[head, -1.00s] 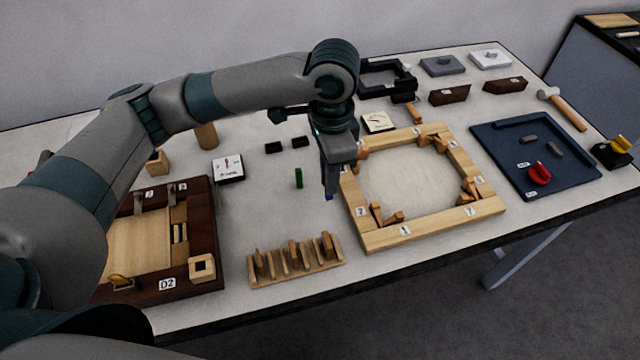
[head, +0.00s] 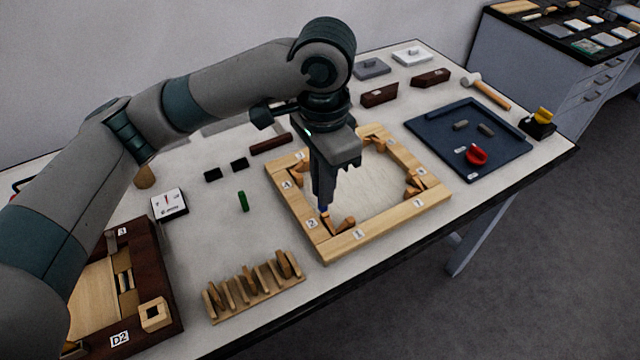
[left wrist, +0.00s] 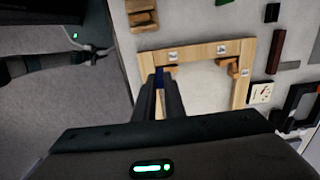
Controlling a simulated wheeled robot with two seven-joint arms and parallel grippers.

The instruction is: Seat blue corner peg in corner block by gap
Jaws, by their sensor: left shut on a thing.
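My left gripper (head: 324,200) points down over the near-left corner of the light wooden frame (head: 390,222). It is shut on the blue peg (head: 324,209), and only a little blue shows below the fingertips. In the left wrist view the blue peg (left wrist: 160,74) shows between the fingers, beside the frame's inner corner. An orange-brown corner block (head: 343,224) sits at that corner, right beside the fingertips. Whether the peg touches or enters the block cannot be told; the fingers hide it. I cannot make out a gap there. My right gripper is not in view.
A green peg (head: 243,201) stands left of the frame. A slotted wooden rack (head: 255,292) is in front, and a dark-edged box (head: 160,275) is at left. A blue tray (head: 440,130) with a red item lies to the right. The frame's middle is open.

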